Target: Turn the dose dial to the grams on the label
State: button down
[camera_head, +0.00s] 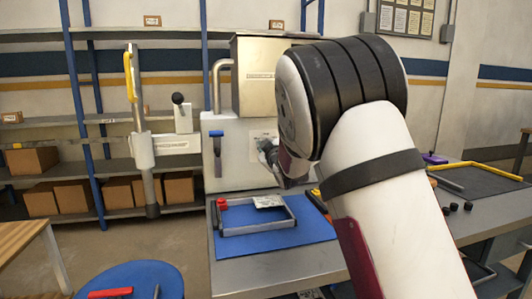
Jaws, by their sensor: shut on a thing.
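The white machine (238,170) stands on the grey bench, with a steel hopper (262,98) above it. A small pale panel (260,133) is on its front. My gripper (265,147) is at this panel, partly hidden by my arm. It is shut on what seems to be the dose dial, which the fingers cover, so its setting cannot be read. A nameplate (267,77) on the hopper and a small printed card (268,201) in the tray frame are too small to read.
A grey frame with a red knob (222,204) lies on a blue mat (310,223) below. A post with a yellow handle (129,75) stands left. A blue round stool (160,275) is in front.

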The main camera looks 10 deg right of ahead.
jog(key=shift+a+f+n+b, duration=0.15)
jog(key=shift+n+b, duration=0.45)
jog(key=shift+n, duration=0.3)
jog(key=c, duration=1.7)
grip_release()
jog(key=shift+s, duration=0.1)
jog(key=s, duration=1.1)
jog(key=shift+s, duration=0.4)
